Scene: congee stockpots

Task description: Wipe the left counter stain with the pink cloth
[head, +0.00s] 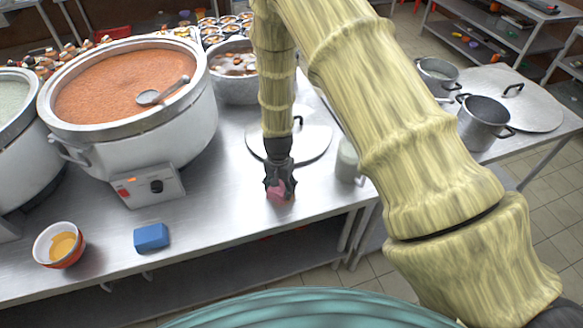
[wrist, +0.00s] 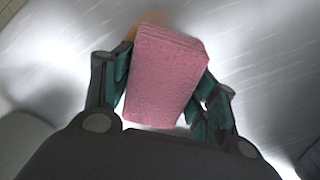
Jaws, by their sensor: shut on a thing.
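The pink cloth (head: 280,198) is a thick folded block low at the front of the steel counter (head: 215,235). My gripper (head: 280,184) points down and is shut on it. In the wrist view the cloth (wrist: 165,75) sits between both fingers of my gripper (wrist: 163,82). A small orange-brown patch (wrist: 130,33), which looks like a stain, shows beside the cloth's upper left edge; the cloth may cover more of it. In the head view I make out no clear stain. I cannot tell whether the cloth touches the counter.
The counter between sponge and cloth is clear.

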